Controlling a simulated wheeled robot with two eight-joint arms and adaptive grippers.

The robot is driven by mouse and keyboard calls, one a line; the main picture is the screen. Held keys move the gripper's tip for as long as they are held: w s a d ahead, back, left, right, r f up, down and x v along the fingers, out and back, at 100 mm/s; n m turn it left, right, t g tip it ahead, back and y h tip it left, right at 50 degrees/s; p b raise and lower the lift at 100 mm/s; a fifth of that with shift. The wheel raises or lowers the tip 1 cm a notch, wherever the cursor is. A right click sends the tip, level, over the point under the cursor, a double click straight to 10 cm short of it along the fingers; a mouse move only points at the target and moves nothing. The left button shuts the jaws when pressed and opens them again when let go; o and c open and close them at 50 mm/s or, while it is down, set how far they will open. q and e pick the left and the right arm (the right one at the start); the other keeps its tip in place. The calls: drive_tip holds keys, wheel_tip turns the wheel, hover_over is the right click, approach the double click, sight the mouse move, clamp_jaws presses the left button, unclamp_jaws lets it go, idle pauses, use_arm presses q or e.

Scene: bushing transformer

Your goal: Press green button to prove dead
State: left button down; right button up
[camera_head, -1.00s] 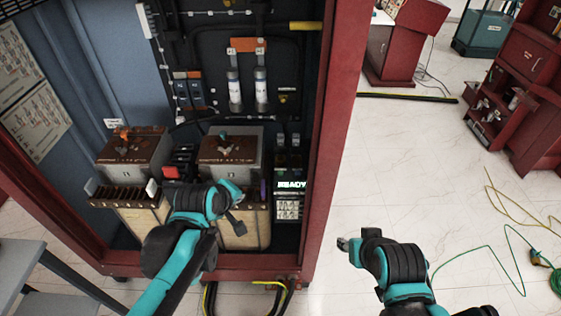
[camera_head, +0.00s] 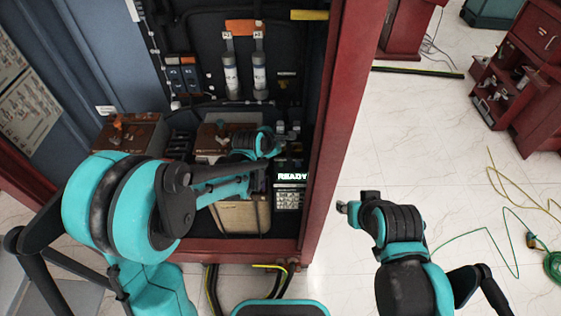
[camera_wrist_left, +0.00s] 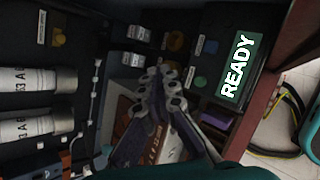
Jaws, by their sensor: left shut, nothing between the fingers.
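A round green button (camera_wrist_left: 199,81) shows dimly in the left wrist view, beside a lit display reading READY (camera_wrist_left: 235,65). The display also shows in the head view (camera_head: 293,177), low on the right inside the red cabinet. My left gripper (camera_wrist_left: 163,73) is shut and empty, its fingertips pointing toward the panel just to the left of the green button in the wrist view. No contact shows. In the head view the left gripper (camera_head: 284,148) is inside the cabinet above the display, and the button cannot be made out there. My right gripper (camera_head: 347,208) hangs outside the cabinet; its jaw state is unclear.
The red cabinet post (camera_head: 343,120) stands just right of the display. Brown-topped boxes (camera_head: 133,132) sit at the cabinet's lower left. Two white cylinders (camera_head: 231,75) are mounted above. Open floor lies to the right.

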sight(280, 165)
use_arm(q)
wheel_tip(280, 165, down, 9)
drive_tip(key=b, duration=0.7)
idle(1.4)
drive_tip(key=shift+f+b, duration=0.35)
drive_tip(key=shift+f+b, duration=0.3)
drive_tip(key=shift+f, duration=0.1)
idle(0.6)
idle(0.3)
drive_tip(key=shift+r+p, duration=0.65)
drive_tip(key=shift+r, duration=0.25)
